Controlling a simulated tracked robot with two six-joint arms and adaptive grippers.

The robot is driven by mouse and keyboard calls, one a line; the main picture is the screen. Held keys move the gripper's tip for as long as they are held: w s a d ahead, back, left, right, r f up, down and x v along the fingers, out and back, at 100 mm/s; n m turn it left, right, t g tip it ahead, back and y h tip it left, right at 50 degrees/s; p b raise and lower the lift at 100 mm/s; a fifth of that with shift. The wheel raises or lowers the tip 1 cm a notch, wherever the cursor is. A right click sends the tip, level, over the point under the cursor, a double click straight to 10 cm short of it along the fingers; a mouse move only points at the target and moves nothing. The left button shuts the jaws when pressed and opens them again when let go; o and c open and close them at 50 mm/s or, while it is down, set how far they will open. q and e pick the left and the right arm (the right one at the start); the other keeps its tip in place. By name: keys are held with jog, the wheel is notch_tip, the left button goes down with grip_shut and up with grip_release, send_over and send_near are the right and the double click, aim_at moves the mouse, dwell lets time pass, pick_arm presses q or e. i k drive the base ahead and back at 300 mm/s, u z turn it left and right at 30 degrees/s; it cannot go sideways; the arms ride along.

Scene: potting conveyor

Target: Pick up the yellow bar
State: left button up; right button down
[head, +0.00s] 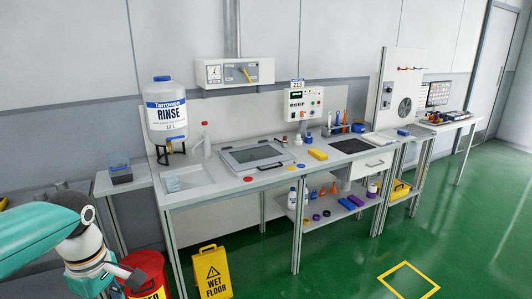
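The yellow bar (317,154) is a small block lying flat on the grey bench top, near the middle of the bench in the head view. It stands clear of other items, left of a dark mat. My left gripper (128,279) is low at the lower left, in front of a red bin and well away from the bar. Its fingers are small and partly hidden, so I cannot tell if they are open. My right gripper is not in view.
A lidded tray unit (256,156) and a sink (186,180) are left of the bar. A dark mat (352,146) lies to the right. A wet floor sign (214,273) and red bin (147,272) stand in front.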

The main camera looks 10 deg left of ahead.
aim_at(317, 154)
jog(key=u, duration=0.4)
jog(key=i, duration=2.7)
jog(key=z, duration=1.05)
jog(key=i, duration=1)
jog(key=z, duration=1)
jog(key=i, duration=0.25)
